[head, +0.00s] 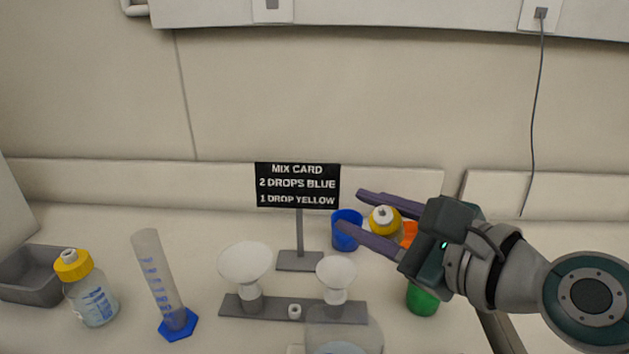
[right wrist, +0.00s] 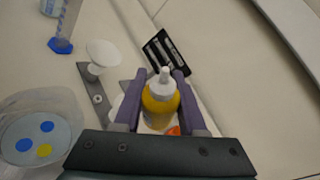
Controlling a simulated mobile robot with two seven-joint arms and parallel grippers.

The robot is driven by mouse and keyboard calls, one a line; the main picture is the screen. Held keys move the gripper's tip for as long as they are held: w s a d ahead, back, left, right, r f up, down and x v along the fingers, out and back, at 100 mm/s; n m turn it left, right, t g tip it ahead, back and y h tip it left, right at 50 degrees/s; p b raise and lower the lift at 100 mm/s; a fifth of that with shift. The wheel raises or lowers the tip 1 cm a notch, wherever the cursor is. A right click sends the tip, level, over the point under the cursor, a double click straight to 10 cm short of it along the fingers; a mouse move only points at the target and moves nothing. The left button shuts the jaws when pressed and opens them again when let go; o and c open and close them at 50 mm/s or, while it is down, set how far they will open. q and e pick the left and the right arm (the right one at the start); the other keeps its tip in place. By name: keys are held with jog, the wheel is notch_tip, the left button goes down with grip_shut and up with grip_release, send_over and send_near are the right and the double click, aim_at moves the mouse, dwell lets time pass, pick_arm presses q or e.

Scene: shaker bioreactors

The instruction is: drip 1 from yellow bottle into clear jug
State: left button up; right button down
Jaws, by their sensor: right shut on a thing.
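The yellow bottle (head: 385,222) with a white nozzle is between the fingers of my right gripper (head: 350,212). The right wrist view shows my right gripper (right wrist: 158,98) shut on the yellow bottle (right wrist: 160,104), nozzle pointing up in the picture. The clear jug (head: 343,333) is at the bottom edge of the head view, partly cut off, left of and nearer than the bottle. In the right wrist view the clear jug (right wrist: 62,103) is at the left, with two blue spots and one yellow spot inside. My left gripper is not in view.
A mix card (head: 298,185) stands behind a grey balance bar (head: 270,309) with two white pans. Blue (head: 346,235), orange (head: 409,233) and green (head: 422,300) containers stand near the gripper. A measuring cylinder (head: 155,270), yellow-capped bottle (head: 92,300) and grey tray (head: 30,278) are left.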

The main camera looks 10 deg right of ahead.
jog(key=shift+s+a+f+m+g+y+p, duration=0.3)
jog(key=shift+m+g+p, duration=0.2)
jog(key=shift+m, duration=0.35)
jog(key=shift+s+a+f+m+g+y+p, duration=0.15)
jog(key=shift+s+a+m+g+y+p, duration=0.15)
jog(key=shift+s+a+m+g, duration=0.35)
jog(key=shift+s+a+f+m+g+y+p, duration=0.2)
jog(key=shift+m+g+p, duration=0.3)
jog(key=shift+m, duration=0.5)
